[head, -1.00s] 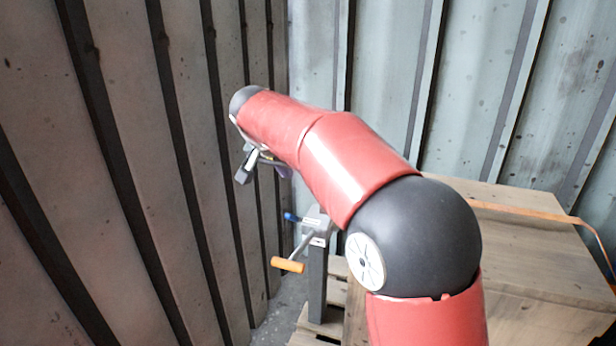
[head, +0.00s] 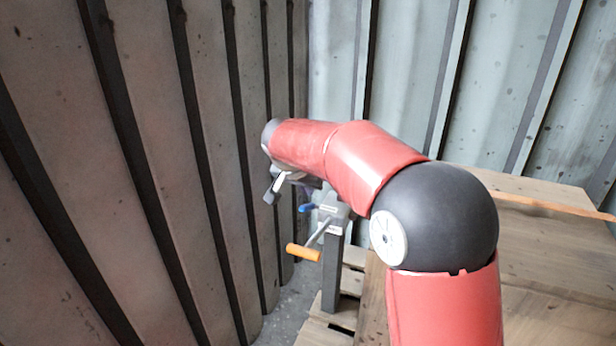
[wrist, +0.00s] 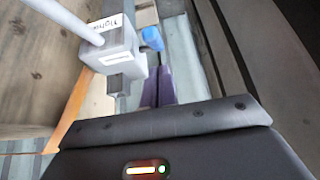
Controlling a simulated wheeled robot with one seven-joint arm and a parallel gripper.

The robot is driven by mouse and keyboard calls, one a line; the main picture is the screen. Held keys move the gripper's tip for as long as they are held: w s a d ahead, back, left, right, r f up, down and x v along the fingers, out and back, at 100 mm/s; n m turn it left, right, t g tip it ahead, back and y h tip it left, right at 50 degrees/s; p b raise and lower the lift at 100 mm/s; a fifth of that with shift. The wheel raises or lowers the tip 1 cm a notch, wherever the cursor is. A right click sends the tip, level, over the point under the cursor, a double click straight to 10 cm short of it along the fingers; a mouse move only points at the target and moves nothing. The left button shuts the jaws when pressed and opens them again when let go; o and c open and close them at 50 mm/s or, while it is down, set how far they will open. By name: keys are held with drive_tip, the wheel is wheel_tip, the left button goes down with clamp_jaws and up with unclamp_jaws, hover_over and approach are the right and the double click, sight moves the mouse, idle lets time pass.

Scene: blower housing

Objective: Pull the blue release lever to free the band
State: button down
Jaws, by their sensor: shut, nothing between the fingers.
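The blue release lever (head: 306,207) sticks out from the left side of a grey tensioner housing (head: 333,206) on top of a dark post. In the wrist view the blue lever (wrist: 152,39) shows beside the labelled grey housing (wrist: 108,48). My gripper's purple fingers (wrist: 157,82) are shut and empty, just short of the lever in that picture. I cannot tell whether they touch it. In the head view my gripper is mostly hidden behind my red arm. The orange band (head: 545,206) runs across the wooden crate at the right; part of it (wrist: 72,110) shows in the wrist view.
A crank with an orange grip (head: 303,252) points left and toward me from the housing. A ribbed metal wall (head: 150,170) stands close on the left. A wooden crate (head: 540,260) fills the right. A strip of floor (head: 285,315) lies open between wall and pallet.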

sight(306, 205)
drive_tip(key=shift+s+f, duration=0.15)
drive_tip(key=shift+s, duration=0.05)
drive_tip(key=shift+s+a+f+b, duration=0.25)
drive_tip(key=shift+s+f+b, duration=0.3)
drive_tip(key=shift+b, duration=0.5)
drive_tip(key=shift+s+a+f+b, duration=0.1)
drive_tip(key=shift+s+f+b, duration=0.1)
drive_tip(key=shift+s+b, duration=0.25)
drive_tip(key=shift+w, duration=0.1)
